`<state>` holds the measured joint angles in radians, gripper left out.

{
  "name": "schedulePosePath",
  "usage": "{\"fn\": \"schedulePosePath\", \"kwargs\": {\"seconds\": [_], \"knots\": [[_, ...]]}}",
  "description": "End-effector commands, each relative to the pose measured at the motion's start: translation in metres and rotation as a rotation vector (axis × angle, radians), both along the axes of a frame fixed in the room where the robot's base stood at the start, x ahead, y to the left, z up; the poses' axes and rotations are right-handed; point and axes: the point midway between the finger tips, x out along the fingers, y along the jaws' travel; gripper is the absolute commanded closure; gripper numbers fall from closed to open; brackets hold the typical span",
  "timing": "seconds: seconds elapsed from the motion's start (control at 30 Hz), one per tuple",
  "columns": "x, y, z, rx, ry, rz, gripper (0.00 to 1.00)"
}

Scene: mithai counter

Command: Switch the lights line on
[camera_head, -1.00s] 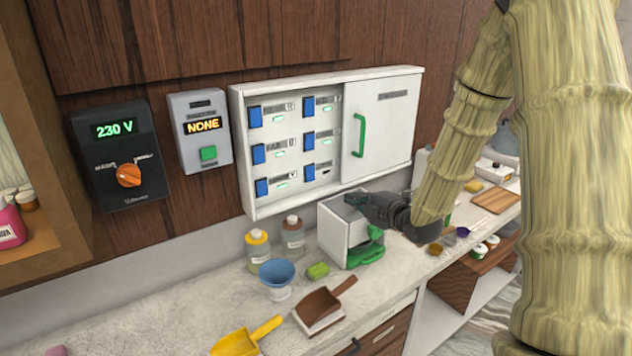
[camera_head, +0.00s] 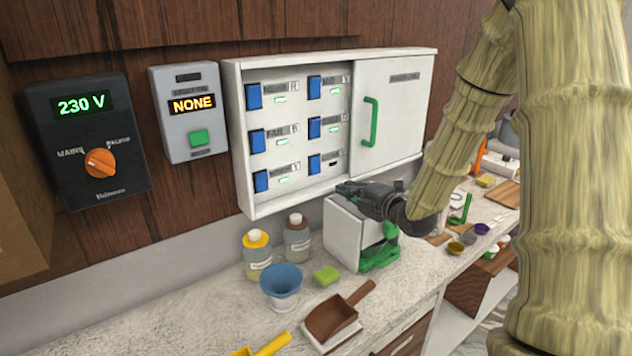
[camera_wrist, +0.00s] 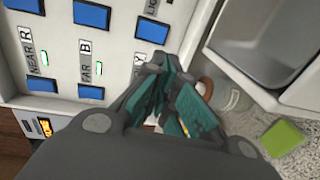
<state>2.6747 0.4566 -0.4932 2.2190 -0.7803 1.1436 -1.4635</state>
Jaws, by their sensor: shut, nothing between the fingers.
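The white panel (camera_head: 237,190) on the wall has two columns of blue switches. The lights switch (camera_head: 314,164) is at the bottom of the right column, with a dark indicator beside it; the other indicators glow green. In the wrist view, the lights switch (camera_wrist: 152,30) is at the top, beside a partly cut-off label starting "LIG". My gripper (camera_head: 345,188) is shut and empty, just below the panel's lower edge and above a white box. Its teal fingers (camera_wrist: 165,97) show below the lights switch in the wrist view, apart from it in the picture.
A sliding door (camera_head: 395,115) with a green handle covers the panel's right part. A display reads NONE above a green button (camera_head: 198,137). An orange knob (camera_head: 100,163) sits under "230 V". The white box (camera_head: 343,235), bottles (camera_head: 297,240) and a blue funnel (camera_head: 281,281) crowd the counter.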

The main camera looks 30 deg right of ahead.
Motion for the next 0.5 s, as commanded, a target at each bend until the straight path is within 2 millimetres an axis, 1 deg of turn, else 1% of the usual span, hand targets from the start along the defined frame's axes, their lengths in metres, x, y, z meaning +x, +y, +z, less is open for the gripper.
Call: {"fn": "schedulePosePath", "kwargs": {"seconds": [0.1, 0.3, 0.4, 0.5], "knots": [[-0.003, -0.004, 0.001, 0.0, 0.0, -0.006, 1.0], [-0.004, -0.006, 0.0, 0.001, 0.0, -0.009, 1.0], [-0.002, -0.006, 0.001, 0.001, 0.0, -0.009, 1.0], [0.006, -0.006, 0.001, 0.001, 0.0, -0.009, 1.0]]}}
